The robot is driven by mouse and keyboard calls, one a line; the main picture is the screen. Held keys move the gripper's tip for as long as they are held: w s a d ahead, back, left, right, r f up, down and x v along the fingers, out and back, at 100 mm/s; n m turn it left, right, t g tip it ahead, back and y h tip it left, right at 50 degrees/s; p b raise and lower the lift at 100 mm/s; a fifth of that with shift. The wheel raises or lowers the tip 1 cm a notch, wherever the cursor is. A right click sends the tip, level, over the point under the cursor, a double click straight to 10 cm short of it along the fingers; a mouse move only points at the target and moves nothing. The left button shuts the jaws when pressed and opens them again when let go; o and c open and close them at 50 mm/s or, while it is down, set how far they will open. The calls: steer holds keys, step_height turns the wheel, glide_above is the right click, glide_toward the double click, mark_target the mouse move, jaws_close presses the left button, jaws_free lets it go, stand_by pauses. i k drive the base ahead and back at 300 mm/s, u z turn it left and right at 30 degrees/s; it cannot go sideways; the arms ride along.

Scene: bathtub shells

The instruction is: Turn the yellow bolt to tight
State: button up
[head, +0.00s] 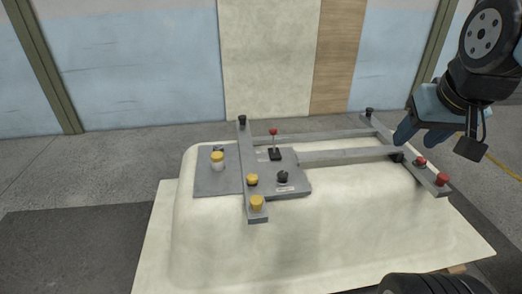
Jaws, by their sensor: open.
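Three yellow-topped parts show in the head view, and I cannot tell for sure which is the yellow bolt. One yellow cap (257,203) sits on the near end of the left grey bar. A third yellow cap (217,157) tops a white base on the plate's left part. Markings for tight are too small to read. My gripper (436,143) is open and empty, above the right bar, well right of all the yellow parts.
The grey plate (210,183) lies on an upturned cream tub shell (330,220). It also carries a red-topped lever (273,132) and a dark knob (283,176).

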mark_target(251, 178)
steer(key=z, duration=1.2)
steer(key=k, duration=2.05)
steer(key=u, duration=1.05)
steer(key=i, duration=1.05)
steer(key=u, duration=0.1)
